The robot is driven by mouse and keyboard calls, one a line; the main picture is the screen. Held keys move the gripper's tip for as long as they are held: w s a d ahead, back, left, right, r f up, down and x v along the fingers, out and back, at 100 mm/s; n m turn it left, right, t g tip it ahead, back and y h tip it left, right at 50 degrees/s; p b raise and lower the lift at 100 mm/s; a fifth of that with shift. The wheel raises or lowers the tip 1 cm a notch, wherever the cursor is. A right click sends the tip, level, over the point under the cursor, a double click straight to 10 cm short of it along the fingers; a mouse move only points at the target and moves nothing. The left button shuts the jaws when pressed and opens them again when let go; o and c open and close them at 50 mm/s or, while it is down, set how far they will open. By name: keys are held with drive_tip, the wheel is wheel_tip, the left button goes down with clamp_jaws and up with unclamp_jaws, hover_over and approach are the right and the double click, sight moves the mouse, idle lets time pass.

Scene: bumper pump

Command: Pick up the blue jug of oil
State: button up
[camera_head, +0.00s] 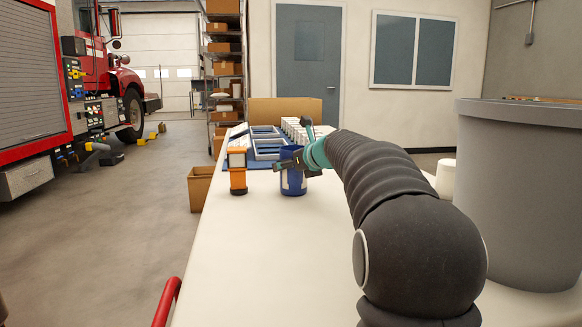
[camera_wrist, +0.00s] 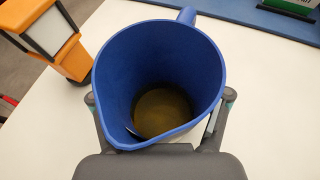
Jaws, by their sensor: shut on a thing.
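The blue jug (camera_head: 293,180) stands upright at or just above the white table, among the things toward its far end; I cannot tell whether its base touches. In the wrist view I look down into the jug (camera_wrist: 110,75), with brown-gold oil (camera_wrist: 162,112) at the bottom and its handle on the far side. My gripper (camera_head: 290,166) is at the jug in the head view. In the wrist view its fingers (camera_wrist: 160,100) are on both sides of the jug, shut on it. The jug's lower part is mostly hidden in the wrist view.
An orange lantern-like device (camera_head: 237,171) stands left of the jug, close by; it also shows in the wrist view (camera_wrist: 50,35). Blue-edged trays (camera_head: 262,146) lie behind. A big grey bin (camera_head: 520,190) stands at right. The near left table top (camera_head: 260,250) is clear.

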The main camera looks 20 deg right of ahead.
sight(291, 149)
drive_tip(key=shift+r+p, duration=2.3)
drive_tip(key=shift+p, duration=0.1)
drive_tip(key=w+d+r+p, duration=0.6)
drive_tip(key=d+p, duration=0.1)
drive_tip(key=d, duration=0.3)
drive_tip(key=shift+r, duration=0.15)
